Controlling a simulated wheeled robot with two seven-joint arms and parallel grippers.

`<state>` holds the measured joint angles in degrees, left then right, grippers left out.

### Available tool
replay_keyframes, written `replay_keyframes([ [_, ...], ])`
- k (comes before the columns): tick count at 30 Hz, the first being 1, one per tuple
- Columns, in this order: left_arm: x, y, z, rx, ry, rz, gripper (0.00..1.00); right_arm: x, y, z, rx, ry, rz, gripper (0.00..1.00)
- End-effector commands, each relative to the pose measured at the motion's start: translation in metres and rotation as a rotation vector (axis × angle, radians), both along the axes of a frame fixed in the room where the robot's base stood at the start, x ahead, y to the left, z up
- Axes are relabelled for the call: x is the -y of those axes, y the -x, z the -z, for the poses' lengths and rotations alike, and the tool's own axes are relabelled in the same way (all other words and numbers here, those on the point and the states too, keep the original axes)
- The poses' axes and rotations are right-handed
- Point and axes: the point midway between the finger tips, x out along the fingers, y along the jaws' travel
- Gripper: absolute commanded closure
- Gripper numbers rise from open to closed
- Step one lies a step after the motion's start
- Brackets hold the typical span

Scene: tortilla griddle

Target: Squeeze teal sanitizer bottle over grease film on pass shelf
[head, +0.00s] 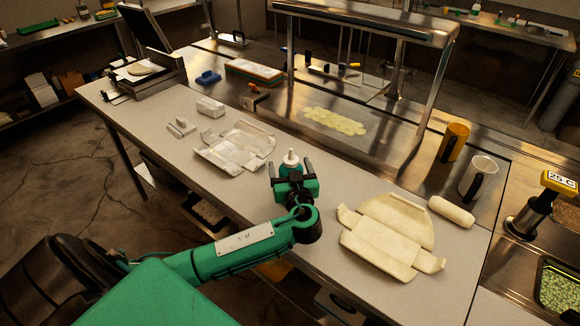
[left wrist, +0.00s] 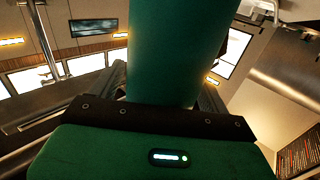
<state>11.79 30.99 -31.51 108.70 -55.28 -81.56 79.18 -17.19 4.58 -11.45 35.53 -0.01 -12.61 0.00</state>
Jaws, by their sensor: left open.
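The teal sanitizer bottle (head: 291,158) stands on the pale counter, with its white nozzle top showing above my left gripper (head: 292,172). The gripper is open, with one finger on each side of the bottle. In the left wrist view the bottle (left wrist: 177,50) fills the middle between the fingers; I cannot tell whether they touch it. The yellowish grease film (head: 335,121) lies in patches on the steel pass shelf (head: 375,150), beyond and to the right of the bottle. My right gripper is not in view.
A steel overshelf post (head: 412,90) stands behind the film.

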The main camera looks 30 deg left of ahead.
Motion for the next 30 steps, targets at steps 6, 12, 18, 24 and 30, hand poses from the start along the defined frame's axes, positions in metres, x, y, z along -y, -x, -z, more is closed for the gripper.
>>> replay_keyframes([
  [6,0.02,0.019,0.007,0.002,0.009,0.002,0.21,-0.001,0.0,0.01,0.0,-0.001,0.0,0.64],
  [12,0.051,0.046,0.004,0.001,0.007,0.001,0.21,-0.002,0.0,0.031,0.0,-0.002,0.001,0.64],
  [18,0.08,0.077,0.002,0.001,0.006,0.0,0.21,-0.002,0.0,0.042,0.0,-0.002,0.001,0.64],
  [24,0.096,0.093,0.0,0.0,0.001,-0.001,0.21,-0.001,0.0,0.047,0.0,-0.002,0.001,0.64],
  [30,0.099,0.096,-0.001,0.001,0.001,-0.001,0.21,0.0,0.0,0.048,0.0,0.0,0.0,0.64],
])
